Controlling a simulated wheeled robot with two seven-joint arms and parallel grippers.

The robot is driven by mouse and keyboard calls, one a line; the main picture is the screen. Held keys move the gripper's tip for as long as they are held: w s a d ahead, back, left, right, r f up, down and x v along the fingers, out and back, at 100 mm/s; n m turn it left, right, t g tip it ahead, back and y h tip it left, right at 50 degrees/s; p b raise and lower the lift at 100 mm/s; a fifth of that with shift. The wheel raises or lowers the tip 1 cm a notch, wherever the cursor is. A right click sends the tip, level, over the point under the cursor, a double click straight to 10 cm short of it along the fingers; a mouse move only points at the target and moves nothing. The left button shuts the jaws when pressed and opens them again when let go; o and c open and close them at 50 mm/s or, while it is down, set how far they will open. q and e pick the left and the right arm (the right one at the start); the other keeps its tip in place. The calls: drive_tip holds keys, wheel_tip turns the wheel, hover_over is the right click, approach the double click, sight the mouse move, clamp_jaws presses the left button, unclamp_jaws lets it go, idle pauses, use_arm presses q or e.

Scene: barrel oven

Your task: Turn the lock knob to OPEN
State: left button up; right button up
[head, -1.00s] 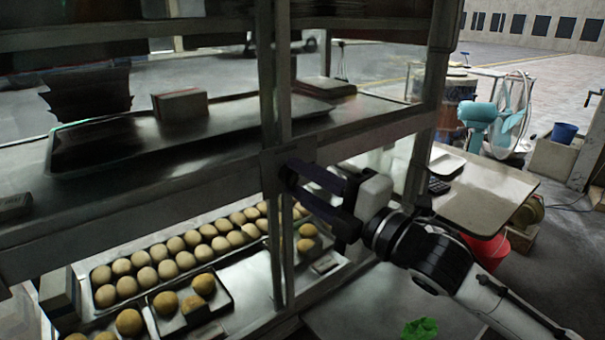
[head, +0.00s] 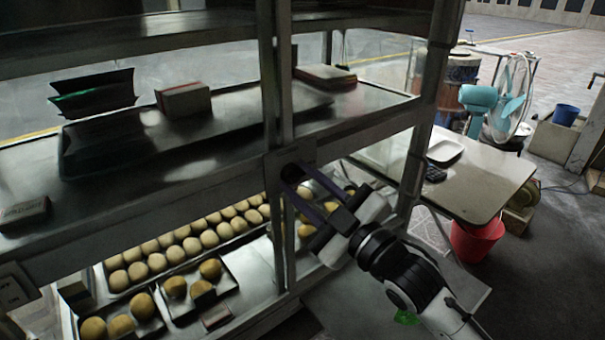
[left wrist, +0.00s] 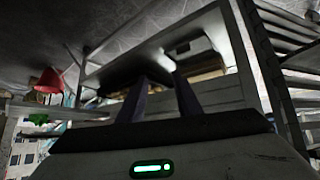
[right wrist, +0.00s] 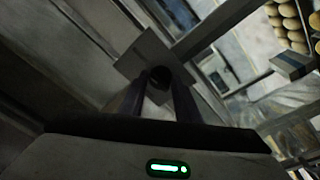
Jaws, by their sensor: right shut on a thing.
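The lock knob (head: 291,173) is a small dark round knob on a square metal plate at the shelf frame's middle post. It also shows in the right wrist view (right wrist: 160,76), in front of its plate (right wrist: 145,50). My right gripper (head: 300,178) is shut on the knob, with one finger on each side, tilted in the head view. No OPEN marking is legible. My left gripper (left wrist: 160,78) shows only in the left wrist view. Its fingers are apart, with nothing seen between them.
Metal shelves hold a dark tray (head: 90,160), a box (head: 183,100) and, lower down, several round dough balls (head: 190,245). At the right are a table (head: 480,185), a red bucket (head: 476,240) and a teal fan (head: 480,98). The floor beyond is open.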

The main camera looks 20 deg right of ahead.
drive_tip(key=shift+a+f+m+p, duration=0.1)
drive_tip(key=shift+f+m+p, duration=0.2)
drive_tip(key=shift+m, duration=0.4)
drive_tip(key=o, duration=1)
drive_tip(key=shift+r, duration=0.25)
drive_tip(key=b+v, duration=0.1)
drive_tip(key=v, duration=0.9)
drive_tip(key=shift+s, duration=0.25)
